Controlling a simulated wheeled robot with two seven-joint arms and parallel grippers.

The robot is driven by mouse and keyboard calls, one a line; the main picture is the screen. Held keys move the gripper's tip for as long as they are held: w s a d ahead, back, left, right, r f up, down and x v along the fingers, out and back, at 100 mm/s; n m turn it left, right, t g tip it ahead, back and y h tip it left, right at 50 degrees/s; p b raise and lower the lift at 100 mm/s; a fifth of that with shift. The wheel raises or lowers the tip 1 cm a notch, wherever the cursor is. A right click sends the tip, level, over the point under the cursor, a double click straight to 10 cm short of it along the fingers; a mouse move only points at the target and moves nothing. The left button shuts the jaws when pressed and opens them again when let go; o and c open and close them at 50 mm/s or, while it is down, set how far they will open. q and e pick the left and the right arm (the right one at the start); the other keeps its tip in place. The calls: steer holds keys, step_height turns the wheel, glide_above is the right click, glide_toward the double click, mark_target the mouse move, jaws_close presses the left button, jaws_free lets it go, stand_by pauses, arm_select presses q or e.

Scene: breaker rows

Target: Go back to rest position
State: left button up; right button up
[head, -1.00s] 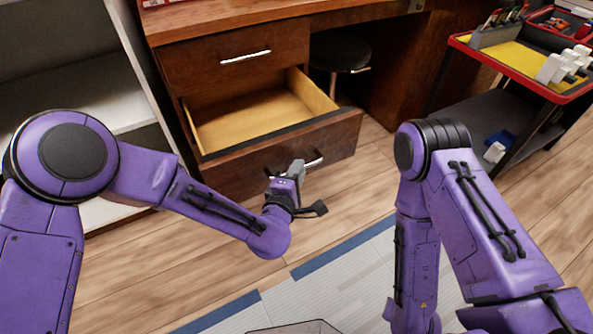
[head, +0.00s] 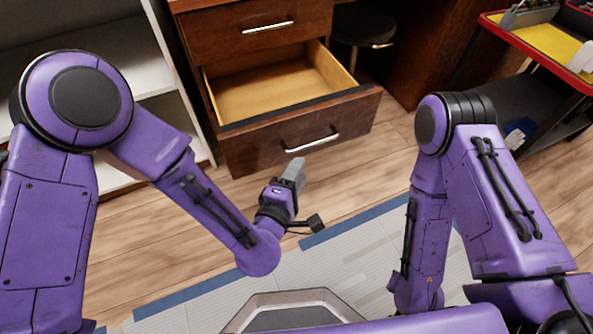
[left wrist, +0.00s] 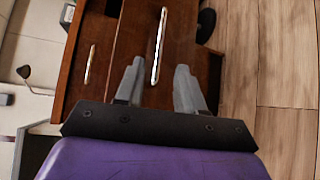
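My left gripper (head: 297,172) hangs in front of the wooden desk's drawers, apart from them, above the floor. In the left wrist view its two grey fingers (left wrist: 158,88) stand apart with nothing between them, and a drawer handle (left wrist: 159,45) shows beyond them. My right arm is folded at the right of the head view; its gripper is not visible.
A white shelf unit (head: 150,60) stands at the left. A dark round stool (head: 360,22) is beside the drawers. A tool cart (head: 545,55) with a yellow, red-rimmed top is at the right. Wood floor (head: 375,165) and a grey mat (head: 350,255) lie in front.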

arm_select(q)
steer(key=shift+s+a, duration=0.1)
steer(key=shift+s, duration=0.1)
stand_by(0.4)
steer(key=s+a+f+m+g+y, duration=0.2)
steer(key=a+f+m+g, duration=0.15)
steer(key=a+f, duration=0.35)
steer(key=s+a+f+m+g+y, duration=0.2)
steer(key=s+a+f+m+y, duration=0.15)
steer(key=a+f, duration=0.3)
steer(key=s+a+f+g+y, duration=0.3)
steer(key=s+a+f, duration=0.3)
steer(key=a, duration=0.4)
steer(key=s+a+f+g+y, duration=0.2)
steer(key=s+a+f+g, duration=0.1)
steer(key=s+a, duration=0.6)
step_height(320, 180, up, 29)
steer(key=a+p, duration=0.1)
steer(key=p, duration=2.8)
steer(key=shift+s+f, duration=0.15)
steer(key=shift+s, duration=0.15)
